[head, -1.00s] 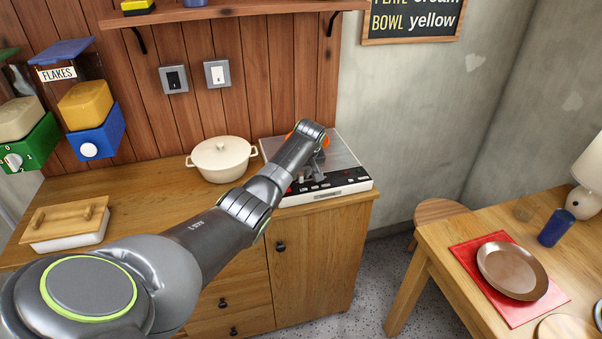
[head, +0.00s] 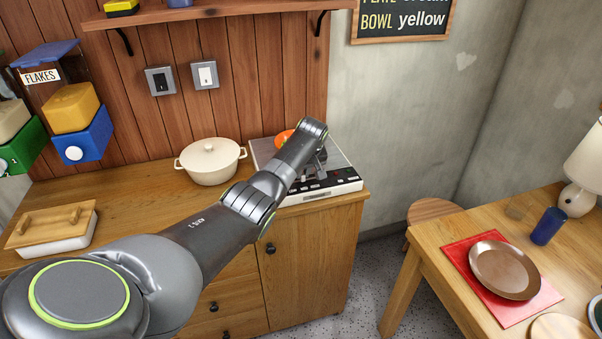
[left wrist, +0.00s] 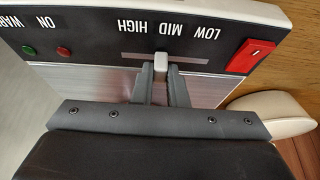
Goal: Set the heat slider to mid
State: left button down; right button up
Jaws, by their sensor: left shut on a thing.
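The hotplate (head: 347,183) stands at the right end of the wooden counter, its dark control panel along the front. In the left wrist view the pale slider knob (left wrist: 160,63) sits near the middle of its slot (left wrist: 195,60). The labels appear upside down: LOW on the right, MID in the middle, HIGH on the left. The knob is just left of the word MID, between it and HIGH. My left gripper (left wrist: 160,78) is shut on the knob; it also shows over the panel in the head view (head: 318,174). My right gripper is out of view.
A red switch (left wrist: 250,56) is right of the slot, with small green and red lamps to the left. An orange object (head: 284,136) is behind my arm on the hotplate. A cream pot (head: 211,163) stands left of it. A dining table (head: 425,255) is at right.

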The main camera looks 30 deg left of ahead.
pick_arm(q)
jog(key=c, duration=1.8)
grip_release()
jog(key=shift+s+a, duration=0.2)
jog(key=o, duration=0.4)
jog(key=shift+s+a, duration=0.1)
jog(key=shift+c, duration=0.2)
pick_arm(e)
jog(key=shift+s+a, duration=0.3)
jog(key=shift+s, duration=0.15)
pick_arm(q)
jog(key=shift+d, duration=0.2)
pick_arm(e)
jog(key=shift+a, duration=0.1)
